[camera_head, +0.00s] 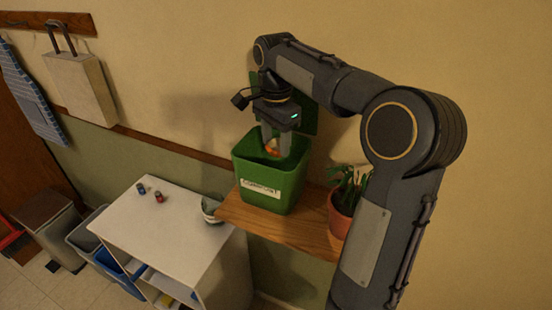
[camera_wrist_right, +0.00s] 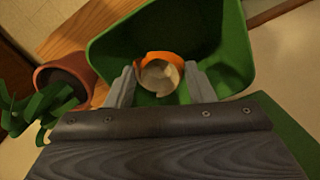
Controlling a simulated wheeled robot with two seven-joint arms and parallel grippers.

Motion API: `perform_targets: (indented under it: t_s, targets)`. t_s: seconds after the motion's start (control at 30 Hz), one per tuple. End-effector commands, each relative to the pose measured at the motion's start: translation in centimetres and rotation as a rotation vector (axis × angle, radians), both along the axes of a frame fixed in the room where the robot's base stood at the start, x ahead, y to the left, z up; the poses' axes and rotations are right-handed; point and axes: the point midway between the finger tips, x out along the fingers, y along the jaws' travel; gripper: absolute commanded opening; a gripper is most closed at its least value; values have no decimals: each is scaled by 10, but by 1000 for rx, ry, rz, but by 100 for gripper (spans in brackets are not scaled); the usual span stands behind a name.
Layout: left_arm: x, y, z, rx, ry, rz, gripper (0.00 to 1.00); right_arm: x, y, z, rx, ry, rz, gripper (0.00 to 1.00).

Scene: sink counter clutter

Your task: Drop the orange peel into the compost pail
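The compost pail (camera_head: 268,190) is a green square bin with a white label, standing upright on a wooden shelf, its green lid (camera_head: 310,118) raised behind. My right gripper (camera_head: 276,146) points down into the pail's mouth. The orange peel (camera_head: 272,149), a cup-shaped piece with a pale inside, is between its fingertips. In the right wrist view the peel (camera_wrist_right: 160,72) spans the gap between both fingers (camera_wrist_right: 160,84), with the pail's green inside (camera_wrist_right: 215,45) around and below it. The pail's bottom is partly hidden. My left gripper is not in view.
A potted plant (camera_head: 343,208) stands on the wooden shelf (camera_head: 290,228), right of the pail and close to my right arm. A small bowl (camera_head: 211,207) and two small items (camera_head: 159,197) are on the white cabinet (camera_head: 150,228). Bins stand on the floor at left.

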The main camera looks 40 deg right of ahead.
Motion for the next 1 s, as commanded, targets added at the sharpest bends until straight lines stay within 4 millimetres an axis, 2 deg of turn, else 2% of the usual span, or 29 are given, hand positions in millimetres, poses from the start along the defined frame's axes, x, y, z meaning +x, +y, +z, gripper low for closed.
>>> perform_targets:
  t_s: [0.03, 0.13, 0.47, 0.57, 0.8, 1.0]
  targets:
    - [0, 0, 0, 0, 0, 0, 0, 0, 0, 0, 0, 0, 0, 56]
    - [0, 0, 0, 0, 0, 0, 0, 0, 0, 0, 0, 0, 0, 69]
    - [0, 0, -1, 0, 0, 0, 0, 1, 0, 4, -1, -2, 0, 69]
    - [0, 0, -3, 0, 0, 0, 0, 1, 0, 15, -1, -4, -1, 69]
    - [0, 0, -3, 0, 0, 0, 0, 1, 0, 57, -1, -3, 0, 69]
    - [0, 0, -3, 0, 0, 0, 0, 0, 0, 76, 0, 0, 0, 69]
